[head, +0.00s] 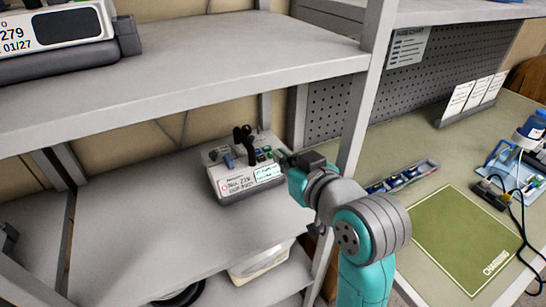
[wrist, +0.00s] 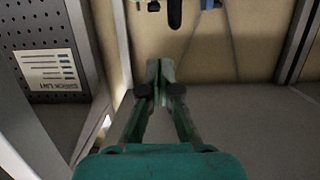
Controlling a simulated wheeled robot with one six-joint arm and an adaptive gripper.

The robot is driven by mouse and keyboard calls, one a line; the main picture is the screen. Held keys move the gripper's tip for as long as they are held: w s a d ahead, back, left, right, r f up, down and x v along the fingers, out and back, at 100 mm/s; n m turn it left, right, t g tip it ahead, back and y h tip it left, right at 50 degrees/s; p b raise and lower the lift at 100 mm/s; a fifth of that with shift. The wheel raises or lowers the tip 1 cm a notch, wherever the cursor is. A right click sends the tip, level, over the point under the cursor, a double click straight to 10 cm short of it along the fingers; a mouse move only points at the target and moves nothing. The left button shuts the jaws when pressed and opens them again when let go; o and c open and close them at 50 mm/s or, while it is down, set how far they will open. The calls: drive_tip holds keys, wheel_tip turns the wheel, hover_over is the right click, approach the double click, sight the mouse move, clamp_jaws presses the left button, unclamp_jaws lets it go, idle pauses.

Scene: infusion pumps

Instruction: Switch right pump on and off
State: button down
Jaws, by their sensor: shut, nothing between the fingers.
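A grey-white pump (head: 243,183) with a "No. 219" label stands on the middle shelf. A black upright part, a blue part and small green and red parts show on its top. Another white device (head: 62,24), partly cut off, stands on the upper shelf at the far left. My gripper (head: 283,157) is at the right side of the labelled pump, close to its top; I cannot tell if it touches. In the wrist view my gripper's fingers (wrist: 160,68) are together and empty.
The upper shelf (head: 200,50) overhangs behind and left of the pump. A shelf post (head: 365,95) stands close to my arm. The middle shelf (head: 150,215) is bare left of the pump. A workbench with a green mat (head: 462,240) and a tray (head: 402,177) lies to the right.

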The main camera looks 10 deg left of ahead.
hover_over(263, 163)
drive_tip(key=s, duration=0.1)
drive_tip(key=shift+d+f, duration=0.15)
drive_tip(key=shift+f, duration=0.4)
drive_tip(key=shift+d+f, duration=0.15)
drive_tip(key=shift+f, duration=0.4)
wheel_tip(263, 163, down, 3)
drive_tip(key=shift+w+f, duration=0.1)
drive_tip(key=shift+f, duration=0.4)
drive_tip(key=shift+f, duration=1.2)
drive_tip(key=r+v, duration=0.1)
drive_tip(key=v, duration=0.7)
drive_tip(key=shift+r, duration=0.1)
